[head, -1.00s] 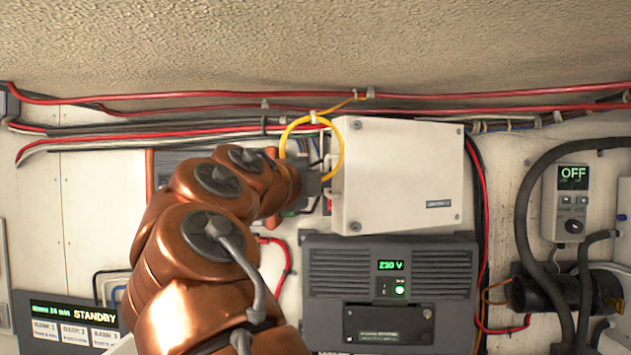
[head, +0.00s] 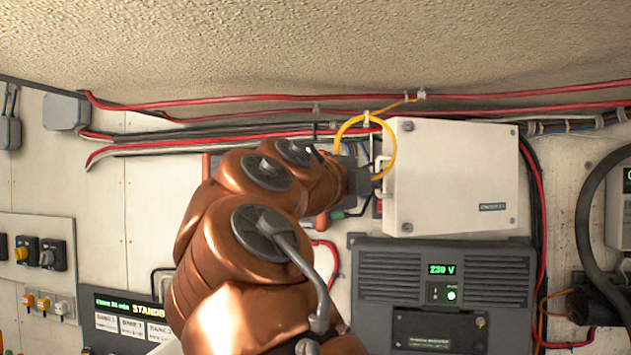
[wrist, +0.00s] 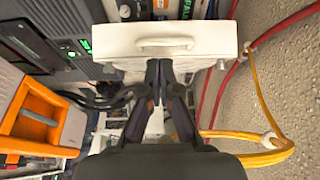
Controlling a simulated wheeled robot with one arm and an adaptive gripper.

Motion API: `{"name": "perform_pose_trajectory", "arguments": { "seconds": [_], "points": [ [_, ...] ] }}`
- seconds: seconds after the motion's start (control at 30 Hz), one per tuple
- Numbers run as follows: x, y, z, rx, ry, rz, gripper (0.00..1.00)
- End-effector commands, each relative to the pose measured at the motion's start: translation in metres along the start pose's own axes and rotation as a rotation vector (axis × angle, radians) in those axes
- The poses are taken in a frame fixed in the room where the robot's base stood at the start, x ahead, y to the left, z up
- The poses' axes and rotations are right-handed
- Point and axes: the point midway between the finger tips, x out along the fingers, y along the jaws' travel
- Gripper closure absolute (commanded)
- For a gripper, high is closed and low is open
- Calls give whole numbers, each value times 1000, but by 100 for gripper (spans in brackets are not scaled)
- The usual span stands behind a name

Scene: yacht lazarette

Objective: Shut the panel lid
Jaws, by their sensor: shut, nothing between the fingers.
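The panel lid (head: 455,178) is a cream-white slab with corner screws and a small label, right of my gripper in the head view. It looks ajar: wires and terminals show past its left edge. In the wrist view, the lid (wrist: 115,42) spans the top middle, with a pale handle (wrist: 165,43) on its facing side. My gripper (wrist: 166,70) is shut and empty, its fingertips close to the lid's lower edge; I cannot tell whether they touch it. In the head view, my gripper (head: 374,183) is beside the lid's left edge, its fingers partly hidden.
A yellow cable loop (head: 340,140) hangs around the gripper area. Red and black cables (head: 250,98) run above. A dark 230 V unit (head: 440,290) sits just below the lid. Switch panels (head: 35,250) are at left. An orange-framed item (wrist: 40,120) shows in the wrist view.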

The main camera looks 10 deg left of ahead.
Motion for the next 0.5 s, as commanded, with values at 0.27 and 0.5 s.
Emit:
{"name": "perform_pose_trajectory", "arguments": {
  "seconds": [0.27, 0.5],
  "points": [
    [-2, 0, 8, 2, 1, 1, 100],
    [-7, -5, 12, 7, 5, -8, 100]
  ]
}}
